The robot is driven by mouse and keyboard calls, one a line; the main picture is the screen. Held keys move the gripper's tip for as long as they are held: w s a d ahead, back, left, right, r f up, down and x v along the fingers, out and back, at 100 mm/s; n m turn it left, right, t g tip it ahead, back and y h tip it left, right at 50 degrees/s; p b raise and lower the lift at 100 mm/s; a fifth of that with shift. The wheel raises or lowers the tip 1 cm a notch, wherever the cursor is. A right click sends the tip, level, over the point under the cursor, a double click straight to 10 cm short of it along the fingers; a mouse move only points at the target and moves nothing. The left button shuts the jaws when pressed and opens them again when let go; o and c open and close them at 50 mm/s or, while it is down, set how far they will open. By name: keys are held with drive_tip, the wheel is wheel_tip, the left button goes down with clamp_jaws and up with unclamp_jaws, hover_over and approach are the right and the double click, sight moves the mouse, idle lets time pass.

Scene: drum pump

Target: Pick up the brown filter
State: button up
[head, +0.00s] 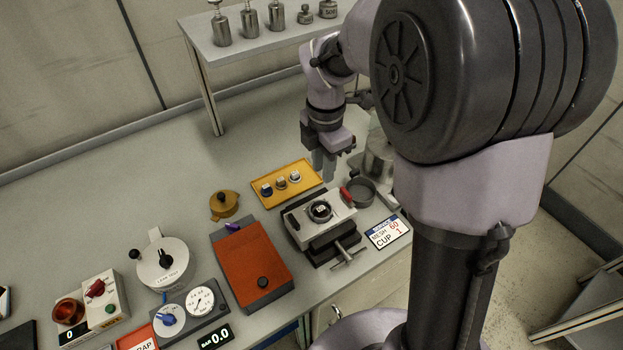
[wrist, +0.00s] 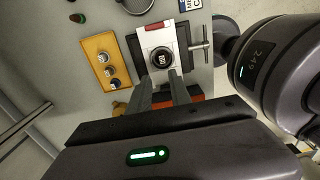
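A yellow tray (head: 262,178) lies on the bench and holds three small filters in a row. The middle one appears to be the brown filter (head: 281,183), with a pale top; it also shows in the wrist view (wrist: 110,71). A blue filter (head: 267,190) and a grey one (head: 295,176) sit on either side of it. My gripper (head: 325,172) is above the bench, to the right of the tray in the head view. In the wrist view my gripper (wrist: 160,78) has its fingers apart with nothing between them, and the tray lies left of them.
A vise-like fixture (head: 318,222) holding a dark round part stands right of the tray. A grey dish (head: 361,191), a sign reading MESH 60 CUP 1 (head: 388,232), a brass pot (head: 223,205) and an orange-topped box (head: 252,262) are nearby. Open bench lies behind the tray.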

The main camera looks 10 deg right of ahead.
drive_tip(key=b, duration=0.3)
hover_over(323, 209)
drive_tip(key=f, duration=0.9)
drive_tip(key=shift+w+a, duration=0.1)
drive_tip(key=shift+w, duration=0.2)
drive_tip(key=f+b, duration=0.1)
drive_tip(key=f, duration=0.1)
drive_tip(key=f+b, duration=0.2)
drive_tip(key=f, duration=0.1)
drive_tip(key=shift+s, duration=0.2)
drive_tip(key=shift+s+f, duration=0.1)
drive_tip(key=shift+s, duration=0.3)
drive_tip(key=shift+f, duration=0.1)
clamp_jaws()
drive_tip(key=shift+w+f, duration=0.15)
drive_tip(key=shift+w, duration=0.15)
drive_tip(key=shift+s, duration=0.1)
drive_tip(key=shift+w+r, duration=0.25)
drive_tip(key=shift+r, duration=0.05)
